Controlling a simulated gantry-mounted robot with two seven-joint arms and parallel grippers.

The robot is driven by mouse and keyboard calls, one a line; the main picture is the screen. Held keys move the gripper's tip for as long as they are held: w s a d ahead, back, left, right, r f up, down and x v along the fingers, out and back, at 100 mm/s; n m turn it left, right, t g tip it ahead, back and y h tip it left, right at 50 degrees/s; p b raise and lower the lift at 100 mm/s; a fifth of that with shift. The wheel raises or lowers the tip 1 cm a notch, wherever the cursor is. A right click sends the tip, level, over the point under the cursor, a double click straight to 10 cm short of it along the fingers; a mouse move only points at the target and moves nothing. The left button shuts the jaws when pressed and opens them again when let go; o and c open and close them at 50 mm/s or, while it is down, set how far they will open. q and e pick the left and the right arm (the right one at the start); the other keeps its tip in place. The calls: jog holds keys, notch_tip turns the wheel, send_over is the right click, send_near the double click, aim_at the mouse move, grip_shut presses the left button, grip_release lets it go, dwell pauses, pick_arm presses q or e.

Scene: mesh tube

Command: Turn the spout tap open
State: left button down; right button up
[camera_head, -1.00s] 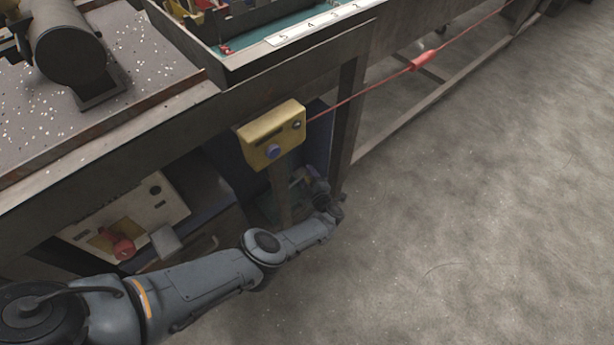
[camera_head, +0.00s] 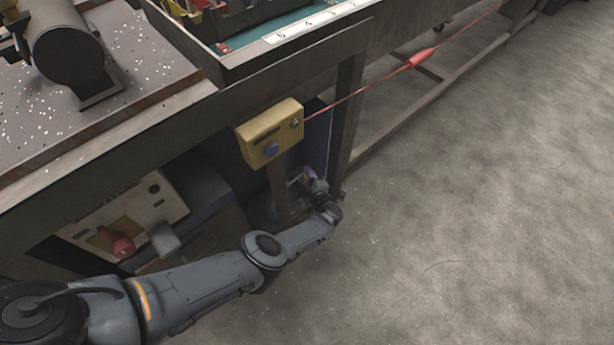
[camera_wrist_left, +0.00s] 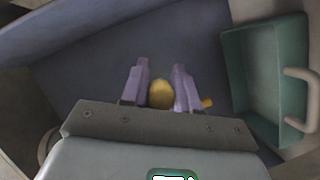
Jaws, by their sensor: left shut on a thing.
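My left gripper (camera_head: 308,175) reaches low under the bench, next to the bench leg, and shows only small in the head view. In the left wrist view its two purple fingers (camera_wrist_left: 161,72) are closed around a rounded yellow piece (camera_wrist_left: 160,95), which looks like part of the spout tap. A small orange-yellow stub (camera_wrist_left: 207,102) sticks out just right of the right finger. The fingers and gripper body hide the rest of the tap, so I cannot tell how far it is turned. My right gripper is in neither view.
A yellow control box (camera_head: 270,134) hangs above my gripper, with a red cord (camera_head: 362,92) running right. A green tray (camera_wrist_left: 262,85) with a handle stands right of the fingers. A panel with a red knob (camera_head: 123,248) is left. The floor at right is clear.

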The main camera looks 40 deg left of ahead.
aim_at(304, 175)
pick_arm(q)
jog(key=r+n, duration=0.1)
jog(key=r+n+t, duration=0.1)
jog(key=n, duration=0.1)
jog(key=shift+s+a+r+y+p, duration=0.1)
jog(key=shift+s+r+y+p, duration=0.1)
jog(key=shift+y+p, duration=0.1)
jog(key=shift+s+r+n+t+y, duration=0.15)
jog(key=shift+s+r+n+y, duration=0.1)
jog(key=shift+r+n, duration=0.25)
jog(key=shift+s+r+n+t+y, duration=0.15)
jog(key=shift+r+n+y, duration=0.1)
jog(key=shift+n, duration=0.45)
jog(key=shift+a, duration=0.1)
jog(key=c, duration=1)
grip_release()
jog(key=shift+o, duration=0.5)
jog(key=shift+a, duration=0.1)
